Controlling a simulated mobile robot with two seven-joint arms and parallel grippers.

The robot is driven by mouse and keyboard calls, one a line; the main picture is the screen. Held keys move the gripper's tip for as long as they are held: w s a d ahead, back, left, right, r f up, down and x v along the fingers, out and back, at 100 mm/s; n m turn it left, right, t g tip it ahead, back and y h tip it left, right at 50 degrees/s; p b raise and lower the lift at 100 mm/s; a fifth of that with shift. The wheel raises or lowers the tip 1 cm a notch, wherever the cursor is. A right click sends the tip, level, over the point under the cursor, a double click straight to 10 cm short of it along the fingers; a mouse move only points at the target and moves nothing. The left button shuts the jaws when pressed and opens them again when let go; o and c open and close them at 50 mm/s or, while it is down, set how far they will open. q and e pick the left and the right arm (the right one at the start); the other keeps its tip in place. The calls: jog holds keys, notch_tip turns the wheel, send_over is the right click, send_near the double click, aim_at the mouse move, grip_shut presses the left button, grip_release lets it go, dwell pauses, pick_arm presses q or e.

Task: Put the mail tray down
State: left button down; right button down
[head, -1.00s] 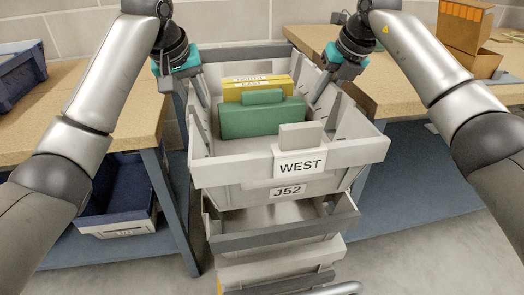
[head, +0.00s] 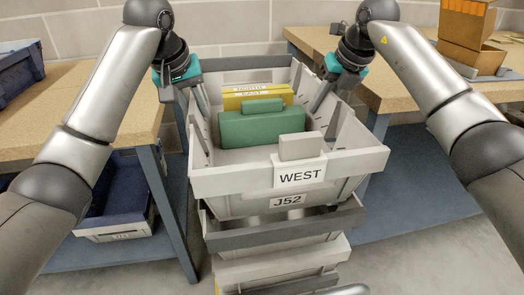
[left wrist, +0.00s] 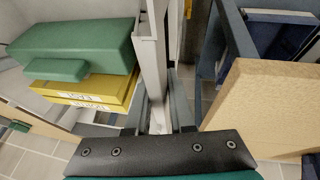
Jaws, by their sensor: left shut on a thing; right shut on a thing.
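The light grey mail tray (head: 225,182), labelled WEST and J52, is in the middle of the head view. It holds green (head: 262,127) and yellow (head: 258,95) dividers. My left gripper (head: 203,108) is shut on its left side wall, and my right gripper (head: 320,98) is shut on its right side wall. In the left wrist view the tray wall (left wrist: 152,62) runs between my left fingers. The tray sits just above a grey tray (head: 225,238) below it; whether the two touch is hidden.
More grey trays (head: 235,272) are stacked underneath. Wooden-topped benches stand close on the left (head: 85,110) and right (head: 420,85). A blue tray (head: 115,205) sits under the left bench. Cardboard boxes (head: 465,45) stand on the right bench.

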pick_arm(q)
jog(key=shift+d+f+b, duration=0.15)
jog(key=shift+f+b, duration=0.35)
pick_arm(e)
jog(key=shift+a+f, duration=0.2)
jog(key=shift+f, duration=0.25)
pick_arm(q)
jog(key=c, duration=0.8)
grip_release()
pick_arm(e)
jog(key=c, duration=0.8)
grip_release()
jog(key=shift+d, duration=0.15)
jog(key=shift+r, duration=0.1)
pick_arm(q)
jog(key=v, duration=1.2)
pick_arm(e)
jog(key=v, duration=1.2)
pick_arm(q)
jog(key=shift+p+v, duration=4.05)
jog(key=shift+p, duration=0.8)
pick_arm(e)
jog(key=shift+r, duration=4.6)
